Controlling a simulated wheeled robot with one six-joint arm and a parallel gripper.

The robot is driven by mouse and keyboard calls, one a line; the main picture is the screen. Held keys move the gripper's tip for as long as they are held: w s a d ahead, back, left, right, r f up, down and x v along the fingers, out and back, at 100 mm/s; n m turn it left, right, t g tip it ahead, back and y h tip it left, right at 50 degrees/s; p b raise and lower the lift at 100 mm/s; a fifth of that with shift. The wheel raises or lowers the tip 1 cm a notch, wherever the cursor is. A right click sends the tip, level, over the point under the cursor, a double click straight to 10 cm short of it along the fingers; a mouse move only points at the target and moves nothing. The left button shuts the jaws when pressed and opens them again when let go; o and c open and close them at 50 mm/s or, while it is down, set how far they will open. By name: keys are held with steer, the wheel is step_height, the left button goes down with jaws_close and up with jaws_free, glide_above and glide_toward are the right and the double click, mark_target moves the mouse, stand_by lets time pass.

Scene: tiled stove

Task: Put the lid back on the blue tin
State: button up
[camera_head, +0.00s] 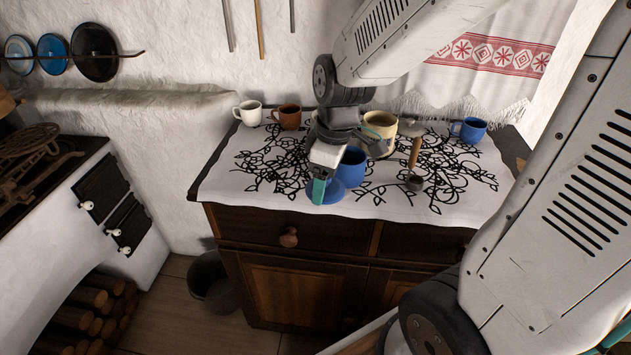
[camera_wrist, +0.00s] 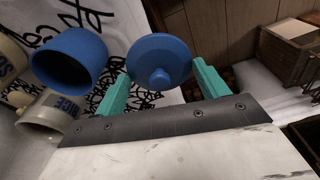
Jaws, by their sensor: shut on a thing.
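The blue lid (camera_wrist: 158,56), a round disc with a knob, is between the teal fingers of my gripper (camera_wrist: 161,72), which is shut on it. The knob faces the wrist camera. In the head view the lid (camera_head: 332,192) shows beside my gripper (camera_head: 322,183), near the front edge of the cloth; its height above the cloth is hard to tell. The blue tin (camera_head: 352,168) stands upright and open just behind and right of it, partly hidden by my arm. In the wrist view the tin (camera_wrist: 68,58) is left of the lid, apart from it.
A white mug (camera_head: 250,113), brown mug (camera_head: 289,117) and blue mug (camera_head: 471,130) stand towards the back of the patterned cloth (camera_head: 235,180). A cream tin (camera_head: 381,124) is behind the blue tin. A lettered grey tin (camera_wrist: 48,116) and a wooden-handled ladle (camera_head: 414,160) are nearby.

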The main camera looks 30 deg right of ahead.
steer(key=w+d+r, duration=0.7)
steer(key=d+r, duration=0.1)
steer(key=d, duration=0.3)
step_height(320, 180, down, 7)
steer(key=shift+a+r+n, duration=0.15)
steer(key=shift+a+n, duration=0.05)
steer(key=shift+n, duration=0.1)
stand_by(1.9)
steer(key=o, duration=1)
steer(key=shift+o, duration=0.4)
step_height(320, 180, up, 7)
stand_by(0.4)
